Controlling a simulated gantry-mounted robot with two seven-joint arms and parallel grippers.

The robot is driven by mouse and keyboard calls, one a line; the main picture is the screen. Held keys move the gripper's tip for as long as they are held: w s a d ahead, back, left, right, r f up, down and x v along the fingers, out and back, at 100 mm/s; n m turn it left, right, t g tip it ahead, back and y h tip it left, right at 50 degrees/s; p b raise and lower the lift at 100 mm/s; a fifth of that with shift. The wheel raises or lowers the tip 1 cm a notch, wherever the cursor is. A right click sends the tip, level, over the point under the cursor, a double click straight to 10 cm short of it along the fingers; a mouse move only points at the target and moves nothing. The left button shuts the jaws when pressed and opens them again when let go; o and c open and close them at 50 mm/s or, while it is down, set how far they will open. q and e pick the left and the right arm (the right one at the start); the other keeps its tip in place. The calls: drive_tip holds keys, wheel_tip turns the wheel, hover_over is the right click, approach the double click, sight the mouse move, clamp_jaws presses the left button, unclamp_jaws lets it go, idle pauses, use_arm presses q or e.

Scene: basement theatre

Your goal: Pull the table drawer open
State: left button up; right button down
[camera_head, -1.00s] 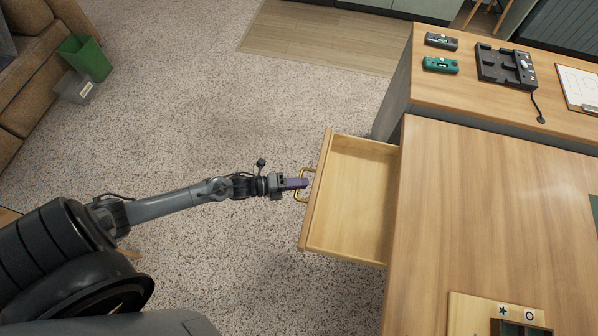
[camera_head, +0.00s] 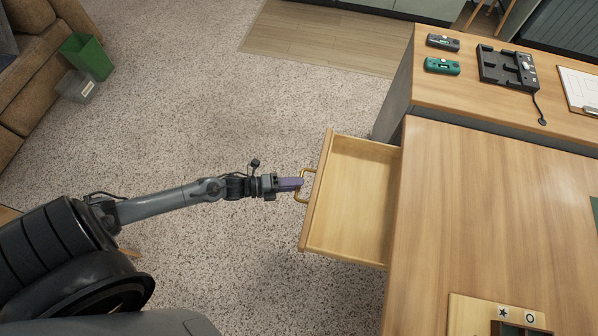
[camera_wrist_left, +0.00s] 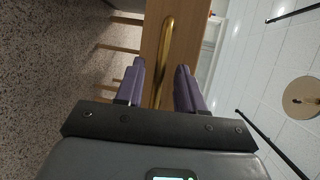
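The table drawer (camera_head: 350,205) stands pulled out from the left side of the wooden table (camera_head: 470,200), and its inside is empty. Its brass handle (camera_head: 303,172) is on the drawer's left-facing front. My left gripper (camera_head: 299,184) is at the handle, with its purple fingertips overlapping the handle's outer bar. In the left wrist view, the two fingers of my left gripper (camera_wrist_left: 160,70) are apart, with the brass handle (camera_wrist_left: 167,38) showing in the gap and a space on each side of it. My right gripper is not in view.
A second table section (camera_head: 520,95) at the back right holds a green device (camera_head: 441,66), a dark device (camera_head: 442,41), a black holder (camera_head: 507,66) and a clipboard (camera_head: 580,90). A wooden board (camera_head: 468,315) lies at the front. The carpet (camera_head: 230,110) left of the drawer is clear.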

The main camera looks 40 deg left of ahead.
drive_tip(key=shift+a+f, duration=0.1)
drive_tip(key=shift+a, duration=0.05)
use_arm(q)
drive_tip(key=v, duration=0.8)
drive_tip(key=shift+s+a, duration=0.15)
drive_tip(key=shift+s, duration=0.15)
drive_tip(key=shift+r, duration=0.15)
